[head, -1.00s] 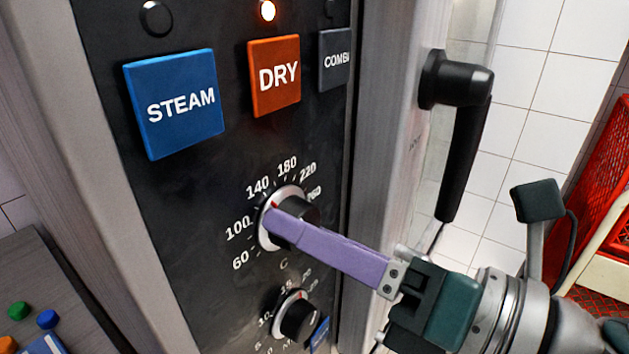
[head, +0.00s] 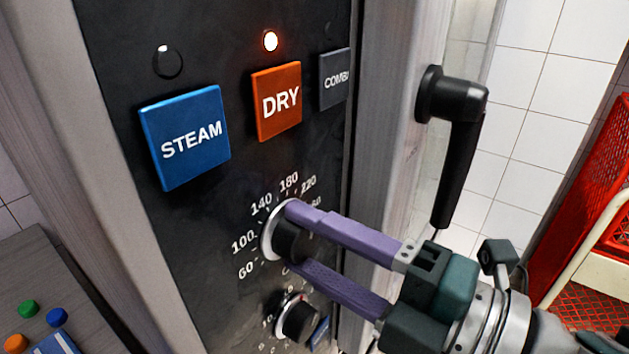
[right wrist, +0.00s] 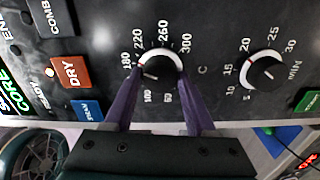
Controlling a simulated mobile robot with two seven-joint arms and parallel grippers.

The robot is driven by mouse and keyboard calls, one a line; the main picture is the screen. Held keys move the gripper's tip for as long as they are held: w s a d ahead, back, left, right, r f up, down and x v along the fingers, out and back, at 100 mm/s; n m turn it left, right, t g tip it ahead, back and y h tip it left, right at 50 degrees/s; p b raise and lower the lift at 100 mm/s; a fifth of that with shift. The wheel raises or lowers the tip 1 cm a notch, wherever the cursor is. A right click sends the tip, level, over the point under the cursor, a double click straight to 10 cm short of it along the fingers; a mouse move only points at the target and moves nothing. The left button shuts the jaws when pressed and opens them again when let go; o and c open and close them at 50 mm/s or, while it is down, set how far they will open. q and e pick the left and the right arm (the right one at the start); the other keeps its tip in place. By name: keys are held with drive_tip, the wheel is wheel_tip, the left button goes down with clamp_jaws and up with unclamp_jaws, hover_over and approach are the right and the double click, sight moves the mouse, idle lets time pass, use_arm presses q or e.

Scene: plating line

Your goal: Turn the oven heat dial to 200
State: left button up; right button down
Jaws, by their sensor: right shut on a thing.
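The oven heat dial (head: 286,240) is a black knob with a pale ring, on the dark panel below the DRY button (head: 281,102). Printed numbers from 60 up to 300 surround it. My right gripper (head: 295,239) is shut on the dial, one purple finger above and one below in the head view. In the right wrist view, the fingers flank the dial (right wrist: 160,65). A red mark there points left, close to 180; the 140 is hidden by a finger. In the head view, the upper finger hides the mark. My left gripper is not in view.
A smaller timer dial (head: 298,318) sits just below the lower finger. The STEAM button (head: 185,138) is at upper left, and a lamp (head: 270,41) glows above DRY. A black door handle (head: 457,140) stands out right of the panel. A red crate (head: 585,200) is at far right.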

drive_tip(key=shift+m, duration=1)
drive_tip(key=shift+c, duration=1.1)
unclamp_jaws()
drive_tip(key=b+v, duration=0.2)
drive_tip(key=v, duration=0.8)
